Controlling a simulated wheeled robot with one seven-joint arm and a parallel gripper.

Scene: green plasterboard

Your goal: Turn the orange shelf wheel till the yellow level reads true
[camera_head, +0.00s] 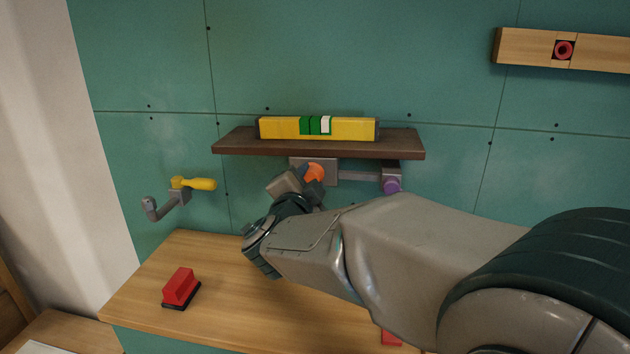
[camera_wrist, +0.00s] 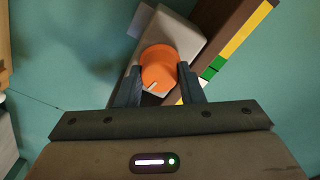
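The orange wheel (camera_head: 314,173) sits on a grey bracket under the dark brown shelf. In the wrist view the wheel (camera_wrist: 158,66) shows a pale mark near its lower edge. My gripper (camera_wrist: 160,80) has one finger on each side of the wheel, close against it, and looks shut on it. In the head view my gripper (camera_head: 296,184) is partly hidden by my wrist. The yellow level (camera_head: 280,127) lies on the shelf (camera_head: 318,149). Its green window (camera_head: 306,125) has a white block (camera_head: 325,125) at its right side. The shelf looks nearly level, slightly lower at right.
A purple knob (camera_head: 392,186) hangs right of the wheel. A yellow-handled crank (camera_head: 195,184) is on the wall at left. A red block with a black base (camera_head: 180,288) stands on the wooden bench (camera_head: 235,300). A wooden rail (camera_head: 600,52) is at upper right.

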